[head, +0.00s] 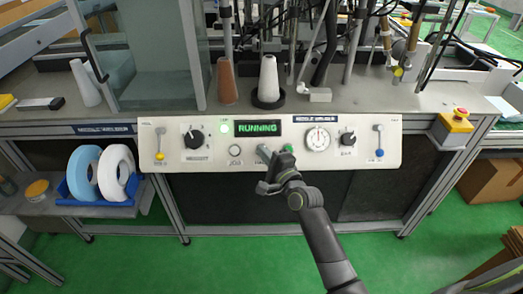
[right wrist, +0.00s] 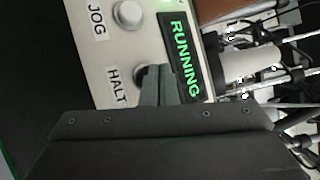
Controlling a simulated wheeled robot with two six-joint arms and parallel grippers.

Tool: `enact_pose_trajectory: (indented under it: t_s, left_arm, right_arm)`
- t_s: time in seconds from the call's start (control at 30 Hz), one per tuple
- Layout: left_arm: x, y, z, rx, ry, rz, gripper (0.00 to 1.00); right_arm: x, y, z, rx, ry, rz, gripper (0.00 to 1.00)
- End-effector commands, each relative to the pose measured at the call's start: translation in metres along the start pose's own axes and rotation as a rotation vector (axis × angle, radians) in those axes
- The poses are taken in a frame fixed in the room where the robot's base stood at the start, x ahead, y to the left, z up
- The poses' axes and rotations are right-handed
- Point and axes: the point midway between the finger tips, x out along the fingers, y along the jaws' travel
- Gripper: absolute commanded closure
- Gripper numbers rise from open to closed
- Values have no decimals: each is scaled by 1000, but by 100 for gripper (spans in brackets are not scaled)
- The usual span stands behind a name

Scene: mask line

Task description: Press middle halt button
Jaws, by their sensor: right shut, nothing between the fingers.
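The white control panel (head: 207,161) spans the front of the machine, with a green RUNNING display (head: 259,128). The halt button (right wrist: 141,76), a pale round knob labelled HALT, is partly hidden behind my fingers in the right wrist view. In the head view my right gripper covers it, leaving only part of its label. My right gripper (head: 275,160) is shut and empty, its fingertips (right wrist: 164,72) at the halt button. I cannot tell whether they touch it. My left gripper is not in view.
A JOG button (head: 235,150) is left of the halt button and a green button (head: 288,148) right of it. A black knob (head: 194,138), a dial (head: 318,138) and a yellow box with a red button (head: 457,121) are farther out. Cones stand on the table above.

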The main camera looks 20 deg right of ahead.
Motion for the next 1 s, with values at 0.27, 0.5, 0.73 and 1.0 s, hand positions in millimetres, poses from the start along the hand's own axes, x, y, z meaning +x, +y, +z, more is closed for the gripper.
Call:
enact_pose_trajectory:
  t_s: [0.27,0.5,0.73,1.0]
  left_arm:
    - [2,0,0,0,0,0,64]
    - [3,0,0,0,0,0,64]
    - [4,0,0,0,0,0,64]
    - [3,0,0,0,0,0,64]
  right_arm:
    - [2,2,-2,-1,0,0,100]
    - [4,3,-3,-1,0,0,100]
    - [6,5,-5,-1,0,1,100]
    - [6,4,-4,-1,0,1,100]
